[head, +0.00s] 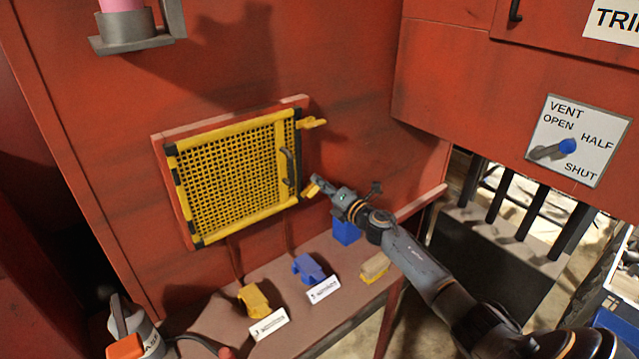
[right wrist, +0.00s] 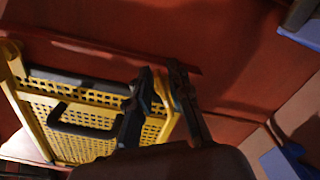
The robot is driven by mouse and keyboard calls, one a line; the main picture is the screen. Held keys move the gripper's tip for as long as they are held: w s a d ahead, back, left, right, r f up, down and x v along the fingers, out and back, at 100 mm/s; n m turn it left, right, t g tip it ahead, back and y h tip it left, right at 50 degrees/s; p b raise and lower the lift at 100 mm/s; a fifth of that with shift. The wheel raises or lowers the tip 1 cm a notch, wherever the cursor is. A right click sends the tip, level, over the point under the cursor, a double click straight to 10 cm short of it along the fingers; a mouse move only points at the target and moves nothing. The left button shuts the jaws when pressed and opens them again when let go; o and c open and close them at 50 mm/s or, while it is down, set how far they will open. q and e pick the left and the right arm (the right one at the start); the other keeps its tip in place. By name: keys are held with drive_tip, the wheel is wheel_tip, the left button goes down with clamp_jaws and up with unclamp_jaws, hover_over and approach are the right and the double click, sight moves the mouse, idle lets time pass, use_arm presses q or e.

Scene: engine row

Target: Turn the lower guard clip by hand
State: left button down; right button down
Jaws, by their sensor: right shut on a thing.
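The yellow mesh guard (head: 235,175) sits closed in its frame on the red wall, with a dark handle (head: 289,167) near its right edge. The lower guard clip (head: 311,189) is a small yellow piece by the guard's lower right edge, partly covered by my right gripper (head: 320,186). That gripper is shut on the clip. The upper yellow clip (head: 312,122) sticks out to the right. My left gripper is not in view.
A shelf (head: 215,310) below the guard holds a yellow block (head: 253,300), a blue block (head: 308,268), another blue block (head: 346,232) and a tan-topped block (head: 375,267). A vent panel (head: 577,140) with a lever is at right. A grey-and-orange object (head: 128,335) stands lower left.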

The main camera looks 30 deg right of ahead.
drive_tip(key=m, duration=0.2)
drive_tip(key=f+m, duration=0.1)
drive_tip(key=m, duration=0.3)
drive_tip(key=shift+s+d+f+p, duration=0.15)
drive_tip(key=shift+s+f+p, duration=0.05)
drive_tip(key=shift+f+p, duration=0.2)
drive_tip(key=shift+m, duration=0.4)
drive_tip(key=c, duration=1.5)
unclamp_jaws()
drive_tip(key=shift+s, duration=0.1)
drive_tip(key=s+d, duration=0.1)
drive_tip(key=s, duration=1.1)
drive_tip(key=shift+r, duration=0.25)
drive_tip(key=shift+s+d, duration=0.1)
